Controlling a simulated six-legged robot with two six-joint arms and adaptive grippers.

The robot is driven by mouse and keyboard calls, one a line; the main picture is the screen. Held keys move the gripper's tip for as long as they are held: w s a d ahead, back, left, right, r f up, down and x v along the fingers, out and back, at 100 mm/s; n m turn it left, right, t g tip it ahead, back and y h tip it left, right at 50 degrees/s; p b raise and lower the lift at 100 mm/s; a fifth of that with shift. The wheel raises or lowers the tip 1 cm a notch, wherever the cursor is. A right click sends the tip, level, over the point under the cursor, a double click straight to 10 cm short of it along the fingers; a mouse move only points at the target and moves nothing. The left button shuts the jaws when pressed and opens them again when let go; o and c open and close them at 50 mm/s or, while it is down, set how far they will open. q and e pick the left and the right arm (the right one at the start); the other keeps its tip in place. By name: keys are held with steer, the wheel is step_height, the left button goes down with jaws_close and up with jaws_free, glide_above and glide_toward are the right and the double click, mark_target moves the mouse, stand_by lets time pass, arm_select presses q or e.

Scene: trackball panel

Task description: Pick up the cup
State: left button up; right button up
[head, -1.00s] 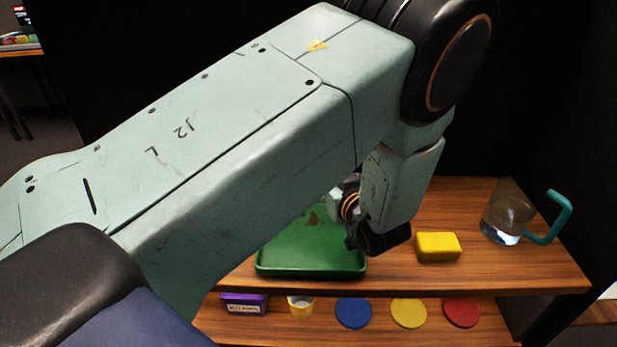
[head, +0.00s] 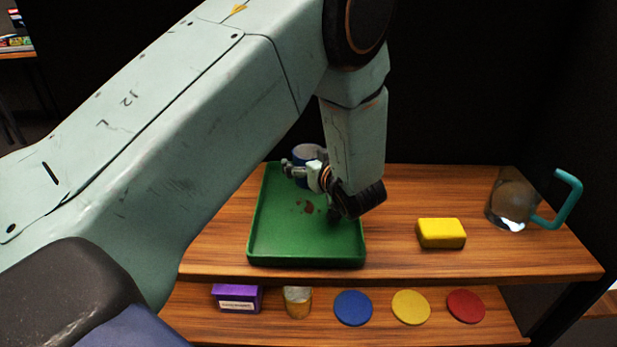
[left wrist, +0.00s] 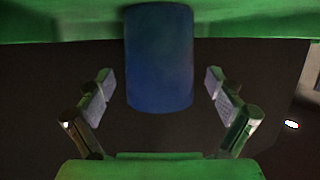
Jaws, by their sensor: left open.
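A blue cup (head: 309,152) stands at the back of the green tray (head: 268,248) in the head view, partly hidden by my left gripper (head: 303,170). In the left wrist view, the blue cup (left wrist: 160,58) is upside down in the picture, centred between the two fingers. My left gripper is open, with one finger on each side of the cup's line and visible gaps on both sides. I see no contact with the cup. My right gripper is not in view.
A yellow sponge-like block (head: 441,233) lies right of the tray. A glass jug (head: 508,200) with a teal handle stands at the far right. The lower shelf holds a purple box (head: 236,297), a small tin (head: 297,302) and blue, yellow and red discs (head: 411,307).

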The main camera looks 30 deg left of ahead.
arm_select(q)
steer(key=shift+w+a+f, duration=0.3)
steer(key=shift+w+a, duration=0.05)
steer(key=shift+a, duration=0.1)
steer(key=shift+d+r, duration=0.15)
steer(key=shift+r, duration=0.05)
steer(key=shift+f, duration=0.1)
steer(key=c, duration=1.4)
